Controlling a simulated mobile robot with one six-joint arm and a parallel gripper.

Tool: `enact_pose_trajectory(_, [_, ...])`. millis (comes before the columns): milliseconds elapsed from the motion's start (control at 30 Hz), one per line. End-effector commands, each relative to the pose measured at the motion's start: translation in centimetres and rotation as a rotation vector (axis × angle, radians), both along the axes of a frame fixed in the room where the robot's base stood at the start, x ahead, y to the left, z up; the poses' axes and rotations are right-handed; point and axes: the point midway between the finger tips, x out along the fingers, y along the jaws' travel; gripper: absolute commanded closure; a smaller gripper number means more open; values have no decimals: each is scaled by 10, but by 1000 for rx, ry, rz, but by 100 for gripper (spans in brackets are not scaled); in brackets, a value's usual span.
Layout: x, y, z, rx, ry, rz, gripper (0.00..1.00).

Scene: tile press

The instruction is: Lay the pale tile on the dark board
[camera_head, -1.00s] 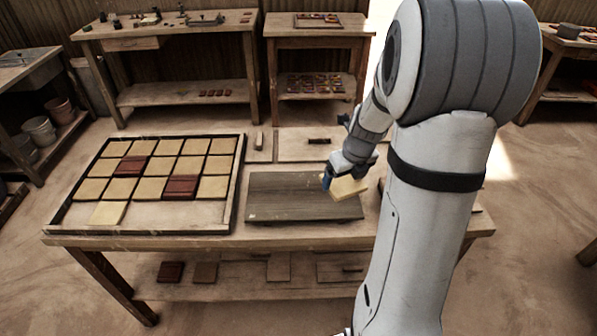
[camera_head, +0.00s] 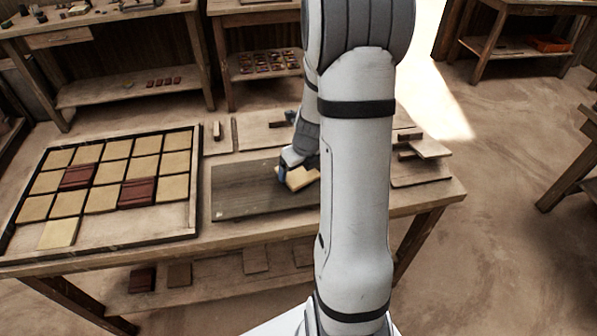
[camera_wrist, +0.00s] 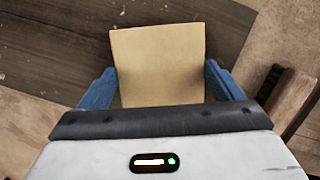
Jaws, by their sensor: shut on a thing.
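The pale tile (camera_wrist: 160,62) is held between the blue fingers of my gripper (camera_wrist: 160,85) in the wrist view. In the head view, the pale tile (camera_head: 301,178) shows beside my gripper (camera_head: 290,174), partly hidden by my arm. It is over the right part of the dark board (camera_head: 245,188), and I cannot tell whether it touches the board. The dark board (camera_wrist: 60,30) also lies behind the tile in the wrist view. The board's right end is hidden by my arm in the head view.
A framed tray (camera_head: 110,230) of pale and dark red tiles stands left of the board, with bare room along its front. Wooden pieces (camera_head: 423,147) lie at the table's right.

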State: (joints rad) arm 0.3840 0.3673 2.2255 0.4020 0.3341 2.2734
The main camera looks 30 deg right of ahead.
Motion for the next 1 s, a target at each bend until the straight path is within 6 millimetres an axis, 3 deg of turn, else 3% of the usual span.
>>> enact_pose_trajectory(67, [0,0,-13,1,2,-1,44])
enact_pose_trajectory(433, [0,-1,-16,0,0,-2,44])
enact_pose_trajectory(467, [0,-1,-16,-1,1,-2,11])
enact_pose_trajectory(500, [0,-1,-15,-1,1,-2,7])
enact_pose_trajectory(600, [0,-1,-15,-1,1,-2,0])
enact_pose_trajectory(833, [0,-1,-14,0,0,-2,0])
enact_pose_trajectory(1000, [-4,-2,4,-1,-2,-2,0])
